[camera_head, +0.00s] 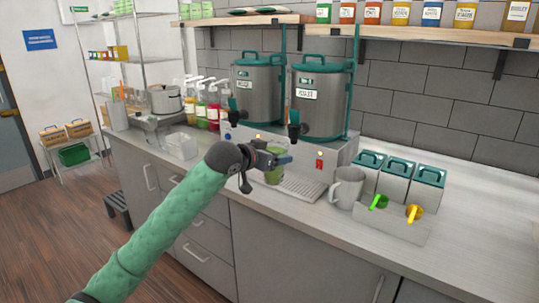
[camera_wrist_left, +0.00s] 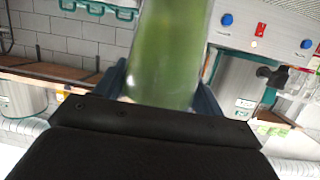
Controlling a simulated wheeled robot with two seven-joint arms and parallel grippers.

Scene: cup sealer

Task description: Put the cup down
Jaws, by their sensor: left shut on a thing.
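My left gripper (camera_head: 284,160) reaches over the counter in front of the drink dispensers. It is shut on a cup with green contents (camera_head: 274,175), mostly hidden behind the gripper in the head view. In the left wrist view the green cup (camera_wrist_left: 168,50) fills the space between the two fingers (camera_wrist_left: 160,85). The cup is near the left end of the drip tray (camera_head: 303,188); I cannot tell whether its base touches anything. My right gripper is not in view.
Two steel dispensers with teal lids (camera_head: 319,100) stand behind. A grey pitcher (camera_head: 347,187), lidded containers (camera_head: 397,180) and a grey box with green and yellow scoops (camera_head: 392,220) stand to the right. Syrup bottles (camera_head: 212,105) stand left. The front right counter (camera_head: 480,250) is clear.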

